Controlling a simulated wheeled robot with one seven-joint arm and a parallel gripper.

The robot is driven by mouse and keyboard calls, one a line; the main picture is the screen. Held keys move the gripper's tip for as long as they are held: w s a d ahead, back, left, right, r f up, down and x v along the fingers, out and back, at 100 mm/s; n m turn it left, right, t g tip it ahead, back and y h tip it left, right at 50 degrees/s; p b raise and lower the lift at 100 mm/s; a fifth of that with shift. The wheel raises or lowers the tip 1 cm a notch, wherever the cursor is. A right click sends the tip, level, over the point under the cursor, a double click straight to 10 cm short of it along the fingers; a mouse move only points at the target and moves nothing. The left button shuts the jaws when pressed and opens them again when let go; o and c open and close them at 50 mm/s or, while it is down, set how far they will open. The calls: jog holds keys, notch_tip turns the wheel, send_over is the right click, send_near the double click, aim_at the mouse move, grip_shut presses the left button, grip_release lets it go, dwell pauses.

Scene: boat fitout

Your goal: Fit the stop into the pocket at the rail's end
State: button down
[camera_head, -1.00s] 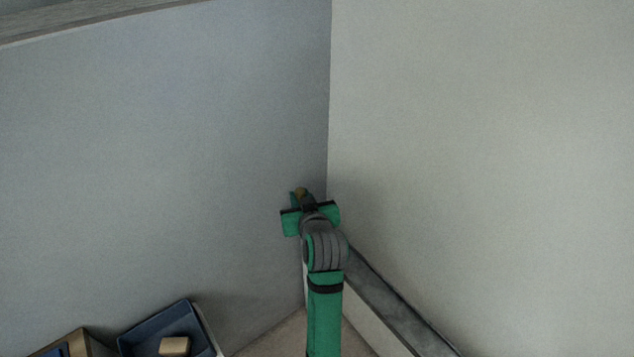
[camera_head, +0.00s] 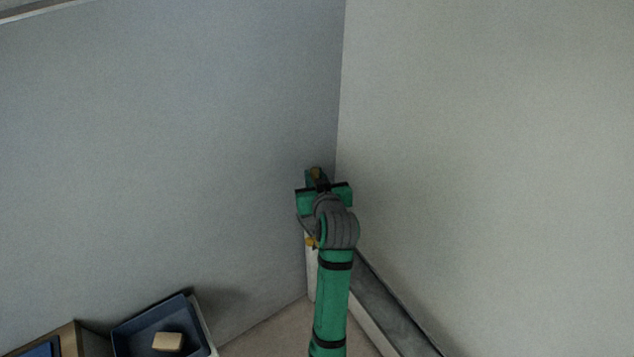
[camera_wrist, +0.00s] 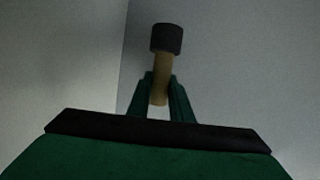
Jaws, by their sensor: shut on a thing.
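The stop shows in the wrist view as a tan stem with a dark cap (camera_wrist: 166,42). My gripper (camera_wrist: 162,84) is shut on its stem, with the green fingers on either side and the cap beyond the fingertips. My arm hides much of the area below. I cannot make out the pocket, or tell for certain which part is the rail.
A white upright piece (camera_head: 311,268) with a small yellow part (camera_head: 311,242) shows behind my arm. A grey ledge (camera_head: 392,303) runs along the right wall. A blue bin (camera_head: 135,335) holding a tan block (camera_head: 167,342) is at lower left, beside a wooden box (camera_head: 68,338).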

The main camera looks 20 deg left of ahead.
jog(key=f, duration=0.3)
jog(key=shift+s+d+f, duration=0.15)
jog(key=shift+s+d, duration=0.1)
jog(key=shift+d, duration=0.1)
jog(key=shift+a+f, duration=0.15)
jog(key=shift+f, duration=0.75)
jog(key=shift+w+f, duration=0.1)
jog(key=shift+f, duration=3.4)
jog(key=shift+f, duration=0.1)
jog(key=c, duration=1.5)
grip_release()
jog(key=shift+a, duration=0.1)
